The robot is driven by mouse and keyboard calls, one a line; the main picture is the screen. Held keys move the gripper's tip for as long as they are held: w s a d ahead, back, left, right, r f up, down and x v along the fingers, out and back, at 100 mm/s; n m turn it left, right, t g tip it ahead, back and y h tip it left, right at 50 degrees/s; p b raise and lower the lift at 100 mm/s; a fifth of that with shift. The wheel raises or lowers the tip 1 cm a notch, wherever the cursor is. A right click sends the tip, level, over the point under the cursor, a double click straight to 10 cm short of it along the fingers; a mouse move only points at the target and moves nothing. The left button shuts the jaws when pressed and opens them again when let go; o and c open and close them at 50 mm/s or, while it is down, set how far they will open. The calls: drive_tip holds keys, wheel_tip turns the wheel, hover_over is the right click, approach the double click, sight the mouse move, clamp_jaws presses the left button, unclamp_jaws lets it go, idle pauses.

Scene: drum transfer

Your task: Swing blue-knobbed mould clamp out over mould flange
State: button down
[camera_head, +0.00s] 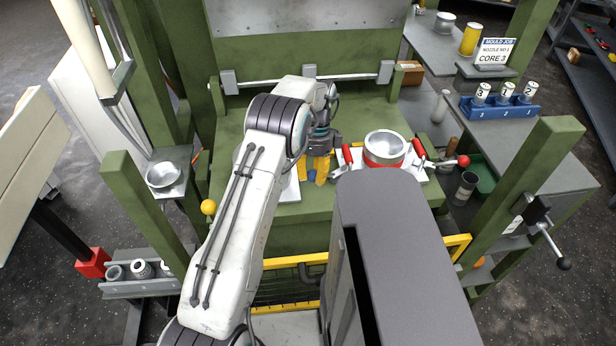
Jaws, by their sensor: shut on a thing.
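My gripper (317,174), with yellow fingers, points down at the front middle of the green press bed. It is shut on the blue knob (313,177) of the mould clamp; a bit of blue shows between the fingertips. The clamp's arm is hidden by the gripper. A pale plate (290,188) lies just left of the fingers, mostly behind my arm. The mould flange there is largely covered by my arm, so I cannot tell how the clamp lies relative to it.
A red ball-ended lever (463,160) stands farther right. Green posts (525,185) flank the bed. A blue rack (499,108) of numbered cylinders stands on the right bench.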

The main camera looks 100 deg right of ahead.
drive_tip(key=c, duration=0.8)
unclamp_jaws()
drive_tip(key=shift+c, duration=0.2)
wheel_tip(320, 180, up, 12)
drive_tip(key=d, duration=0.2)
drive_tip(key=shift+s+f, duration=0.2)
drive_tip(key=shift+s, duration=0.25)
drive_tip(key=shift+d, duration=0.1)
